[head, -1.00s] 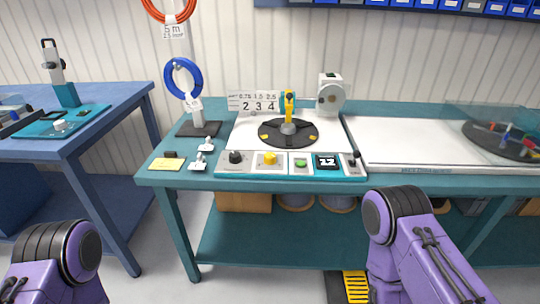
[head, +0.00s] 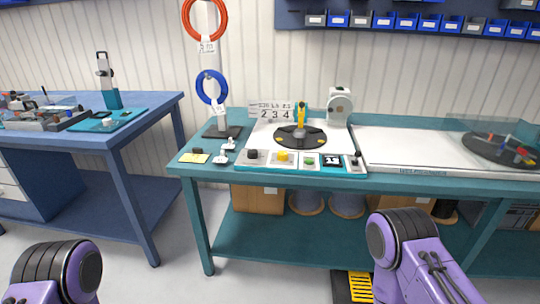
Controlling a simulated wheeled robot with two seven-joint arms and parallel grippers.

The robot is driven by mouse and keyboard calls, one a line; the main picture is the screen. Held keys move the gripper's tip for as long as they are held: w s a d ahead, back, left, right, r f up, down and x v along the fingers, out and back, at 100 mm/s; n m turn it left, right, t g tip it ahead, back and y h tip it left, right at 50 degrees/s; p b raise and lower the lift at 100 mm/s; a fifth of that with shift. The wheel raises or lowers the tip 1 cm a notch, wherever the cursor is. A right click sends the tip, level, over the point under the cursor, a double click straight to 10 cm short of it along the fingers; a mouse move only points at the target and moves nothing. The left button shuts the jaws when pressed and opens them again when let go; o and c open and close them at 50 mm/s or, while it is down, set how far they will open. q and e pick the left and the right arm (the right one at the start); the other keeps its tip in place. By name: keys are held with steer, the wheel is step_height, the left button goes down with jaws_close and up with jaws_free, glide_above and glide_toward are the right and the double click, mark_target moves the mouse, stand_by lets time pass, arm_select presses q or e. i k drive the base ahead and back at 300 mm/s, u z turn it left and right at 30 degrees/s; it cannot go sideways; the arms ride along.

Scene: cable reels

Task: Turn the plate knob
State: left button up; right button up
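A control strip runs along the front of the teal bench. It carries a black knob (head: 252,154), a yellow knob (head: 283,156), a green button (head: 309,161), a small dark display (head: 333,160) and a small black lever (head: 356,158). I cannot tell from labels which is the plate knob. Behind the strip is a round black plate (head: 285,139) with a yellow and teal upright part (head: 300,117) on it. My purple left and right arms show at the bottom left and bottom right, well short of the bench. Both grippers are out of view.
The teal bench (head: 205,176) has a stand with blue (head: 211,75) and orange (head: 187,20) cable rings at its left end. A blue table (head: 150,118) stands to the left, with a floor gap between. A black and yellow pad (head: 360,287) lies on the floor.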

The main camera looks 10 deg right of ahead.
mark_target(282, 156)
steer(key=u, duration=0.7)
steer(key=i, duration=0.85)
steer(key=z, duration=1.05)
